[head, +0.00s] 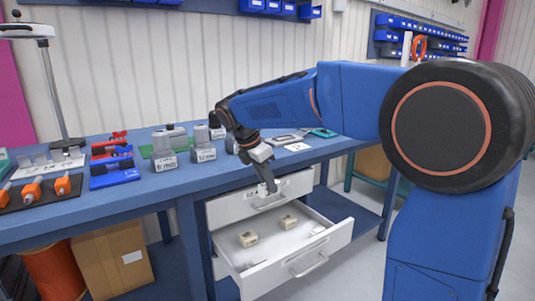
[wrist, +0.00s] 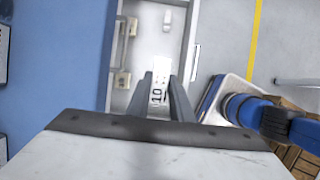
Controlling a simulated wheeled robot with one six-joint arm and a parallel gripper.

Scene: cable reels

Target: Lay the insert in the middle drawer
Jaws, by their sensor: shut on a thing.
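My gripper (head: 271,186) points down above the back of the open drawer (head: 262,285), in front of the closed drawer front over it. In the wrist view, its two fingers (wrist: 160,95) are shut on a small pale insert (wrist: 158,78) with dark "10" marking. The insert is hard to make out in the head view. The open drawer also shows below the fingers in the wrist view (wrist: 188,50).
A closed drawer (head: 293,187) sits directly above the open one. A cardboard box (head: 108,265) stands under the bench at left. The floor at right is open.

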